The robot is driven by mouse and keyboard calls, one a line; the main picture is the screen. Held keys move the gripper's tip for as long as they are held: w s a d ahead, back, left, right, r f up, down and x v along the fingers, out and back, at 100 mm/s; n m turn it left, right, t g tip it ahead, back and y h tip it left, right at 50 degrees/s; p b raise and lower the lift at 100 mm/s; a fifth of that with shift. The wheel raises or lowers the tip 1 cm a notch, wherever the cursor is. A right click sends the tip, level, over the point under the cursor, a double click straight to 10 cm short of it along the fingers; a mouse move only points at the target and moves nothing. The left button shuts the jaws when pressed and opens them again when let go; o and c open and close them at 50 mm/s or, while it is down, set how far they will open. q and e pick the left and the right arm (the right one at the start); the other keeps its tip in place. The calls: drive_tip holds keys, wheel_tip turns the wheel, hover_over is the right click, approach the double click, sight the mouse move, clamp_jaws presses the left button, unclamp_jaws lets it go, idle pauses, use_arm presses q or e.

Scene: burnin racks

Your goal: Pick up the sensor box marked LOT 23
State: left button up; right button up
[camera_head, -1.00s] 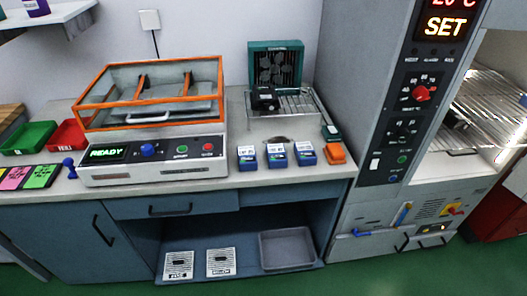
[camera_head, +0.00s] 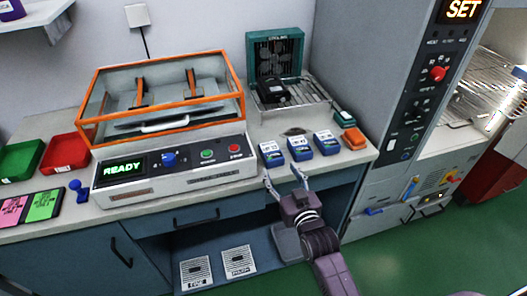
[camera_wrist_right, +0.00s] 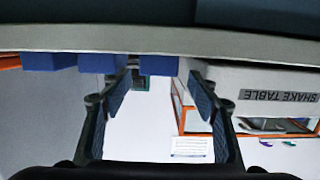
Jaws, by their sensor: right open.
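Three blue-and-white sensor boxes stand in a row near the counter's front edge: a left one (camera_head: 271,153), a middle one (camera_head: 299,148) and a right one (camera_head: 326,143). Their lot labels are too small to read with certainty. My right gripper (camera_head: 285,177) is open and empty, just in front of the counter edge, by the left and middle boxes and apart from them. In the right wrist view, my open fingers (camera_wrist_right: 160,97) frame the blue box nearest the shake table (camera_wrist_right: 159,65); the other blue boxes (camera_wrist_right: 103,63) (camera_wrist_right: 48,61) are to its left. My left gripper is out of view.
The shake table (camera_head: 165,172) with an orange-framed cover stands left of the boxes. An orange item (camera_head: 354,139) lies to their right, and a wire rack (camera_head: 310,98) behind. The counter edge (camera_wrist_right: 230,48) crosses the wrist view. A tall oven cabinet stands right.

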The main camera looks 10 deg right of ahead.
sight(276, 162)
drive_tip(key=w, duration=0.2)
drive_tip(key=shift+w+a+f, duration=0.2)
drive_tip(key=shift+w+a, duration=0.1)
drive_tip(key=shift+w, duration=0.05)
drive_tip(key=shift+w+d, duration=0.15)
drive_tip(key=shift+w, duration=0.2)
drive_tip(key=w, duration=0.4)
drive_tip(key=shift+w+d+f+p, duration=0.1)
drive_tip(key=shift+w+f+p, duration=0.15)
drive_tip(key=shift+p, duration=0.1)
drive_tip(key=shift+s, duration=0.1)
drive_tip(key=shift+c, duration=0.7)
drive_tip(key=c, duration=0.7)
drive_tip(key=shift+r, duration=0.1)
drive_tip(key=shift+c, duration=1.2)
